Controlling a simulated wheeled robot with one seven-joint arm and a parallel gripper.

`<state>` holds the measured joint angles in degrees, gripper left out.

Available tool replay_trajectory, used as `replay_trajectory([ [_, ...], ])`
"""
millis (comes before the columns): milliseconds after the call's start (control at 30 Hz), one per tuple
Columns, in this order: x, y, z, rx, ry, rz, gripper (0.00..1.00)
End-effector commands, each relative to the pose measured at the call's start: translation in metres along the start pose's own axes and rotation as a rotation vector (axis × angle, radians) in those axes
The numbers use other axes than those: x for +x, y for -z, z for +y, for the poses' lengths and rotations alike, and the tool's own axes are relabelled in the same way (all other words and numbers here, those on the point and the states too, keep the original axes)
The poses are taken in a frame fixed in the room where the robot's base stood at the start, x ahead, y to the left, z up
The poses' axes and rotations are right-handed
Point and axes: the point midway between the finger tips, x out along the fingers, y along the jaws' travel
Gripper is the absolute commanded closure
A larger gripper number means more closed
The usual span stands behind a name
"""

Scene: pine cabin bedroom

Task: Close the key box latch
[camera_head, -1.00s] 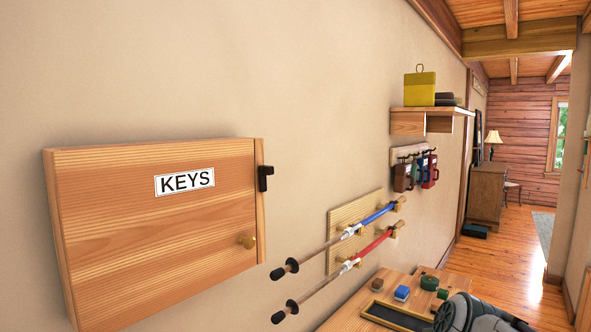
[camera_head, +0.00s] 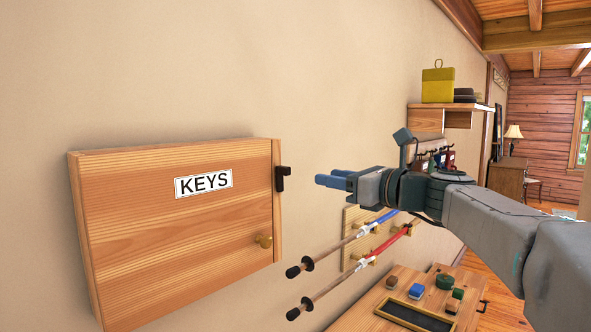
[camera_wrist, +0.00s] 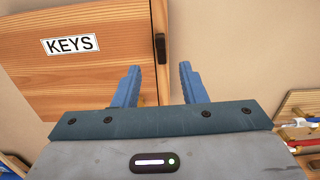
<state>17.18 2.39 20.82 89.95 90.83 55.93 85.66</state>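The wooden key box (camera_head: 180,245), labelled KEYS, hangs on the wall at the left of the head view, its door seemingly shut. Its black latch (camera_head: 282,178) sits on the right edge strip beside the door; it also shows in the wrist view (camera_wrist: 160,47). I cannot tell whether the latch overlaps the door. My gripper (camera_head: 328,179) is to the right of the latch in the head view, at about its height, pointing toward the box. In the wrist view its blue fingers (camera_wrist: 160,67) are apart and empty, with the latch beyond the gap between them.
Trekking poles (camera_head: 345,275) on a wall rack stick out below my gripper. A wooden bench (camera_head: 365,318) with small blocks and a black tray stands lower right. A shelf (camera_head: 430,108) holds a yellow box.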

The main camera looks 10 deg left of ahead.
Motion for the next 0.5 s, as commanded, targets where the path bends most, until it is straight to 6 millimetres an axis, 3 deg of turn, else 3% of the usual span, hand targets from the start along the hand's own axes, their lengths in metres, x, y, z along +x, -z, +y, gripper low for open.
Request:
replay_trajectory([
  [300,0.069,-0.002,0.000,0.001,-0.003,0.002,0.62],
  [500,0.098,-0.001,0.000,0.000,-0.002,0.003,0.62],
])
